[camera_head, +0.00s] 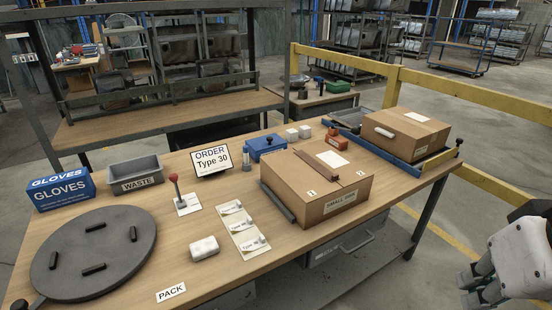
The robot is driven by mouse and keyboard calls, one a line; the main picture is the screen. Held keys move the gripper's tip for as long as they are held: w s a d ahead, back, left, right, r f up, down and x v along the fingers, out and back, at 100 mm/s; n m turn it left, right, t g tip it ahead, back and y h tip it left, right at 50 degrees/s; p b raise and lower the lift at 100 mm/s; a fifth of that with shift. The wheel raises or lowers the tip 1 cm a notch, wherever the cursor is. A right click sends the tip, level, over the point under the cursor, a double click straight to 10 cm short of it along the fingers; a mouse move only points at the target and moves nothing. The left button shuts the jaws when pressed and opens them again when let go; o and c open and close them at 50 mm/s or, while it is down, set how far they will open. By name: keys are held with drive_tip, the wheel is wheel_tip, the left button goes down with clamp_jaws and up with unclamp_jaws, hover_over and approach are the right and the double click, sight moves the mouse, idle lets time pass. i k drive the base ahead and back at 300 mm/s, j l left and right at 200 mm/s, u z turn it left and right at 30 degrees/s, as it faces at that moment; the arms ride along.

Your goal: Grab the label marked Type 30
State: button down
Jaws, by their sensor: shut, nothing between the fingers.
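A strip of small white labels (242,226) lies on the wooden workbench, left of the large cardboard box. My gripper (470,288) is at the lower right edge, beyond the bench and far from the labels. It is shut and empty, and partly cut off by the picture's edge.
On the bench are a cardboard box (324,192), a round dark plate (91,262), a red-topped stick (177,189), a white packet (204,249), a waste bin (135,177) and a gloves box (61,189). A yellow rail (443,85) runs behind.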

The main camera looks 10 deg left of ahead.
sight(247, 247)
drive_tip(key=u, duration=0.85)
drive_tip(key=i, duration=0.2)
drive_tip(key=k, duration=0.65)
drive_tip(key=i+j+z, duration=0.15)
drive_tip(key=i+j, duration=0.35)
drive_tip(key=i+j+z, duration=0.15)
drive_tip(key=i+j, duration=0.3)
drive_tip(key=j, duration=0.2)
